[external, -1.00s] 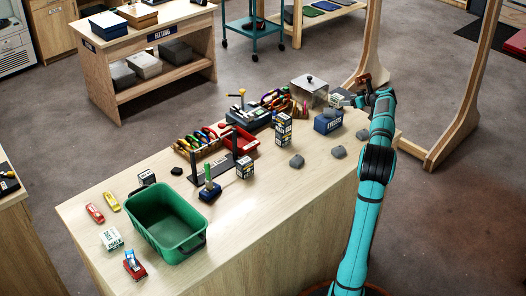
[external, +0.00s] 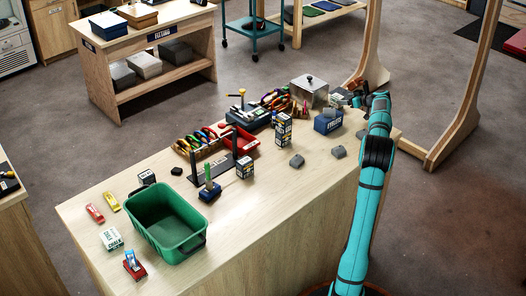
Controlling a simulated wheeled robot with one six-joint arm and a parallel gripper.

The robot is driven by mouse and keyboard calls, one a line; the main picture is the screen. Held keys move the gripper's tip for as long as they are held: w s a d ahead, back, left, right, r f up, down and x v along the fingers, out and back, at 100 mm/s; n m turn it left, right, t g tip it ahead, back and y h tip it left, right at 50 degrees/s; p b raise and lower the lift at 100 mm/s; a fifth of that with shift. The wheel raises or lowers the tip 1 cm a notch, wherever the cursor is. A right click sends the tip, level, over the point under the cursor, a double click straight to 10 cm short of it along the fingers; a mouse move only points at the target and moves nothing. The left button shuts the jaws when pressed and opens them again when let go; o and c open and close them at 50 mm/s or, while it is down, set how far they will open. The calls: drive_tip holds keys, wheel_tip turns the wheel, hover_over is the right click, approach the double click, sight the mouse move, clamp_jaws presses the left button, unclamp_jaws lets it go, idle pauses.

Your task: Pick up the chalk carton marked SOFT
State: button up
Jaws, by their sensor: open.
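Several small cartons stand on the wooden bench. A tall dark-and-white one (external: 284,131) is near the middle, with a shorter similar one (external: 244,167) to its left. A small dark one with a pale top (external: 147,177) is behind the green bin. A white one with green lettering (external: 112,238) lies at the front left. The print is too small to tell which is marked SOFT. My gripper (external: 352,99) is open above the bench's far right end, beyond the blue box and away from these cartons. Its fingertips are small and partly hidden by the wrist.
An empty-looking green bin (external: 168,238) stands at the left. A dark stand (external: 212,172), red tray (external: 240,139), blue box (external: 328,122), clear-sided box (external: 309,91) and grey lumps (external: 338,152) crowd the bench. Its front right is clear.

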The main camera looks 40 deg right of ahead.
sight(336, 98)
drive_tip(key=shift+x, duration=3.5)
drive_tip(key=c, duration=1.1)
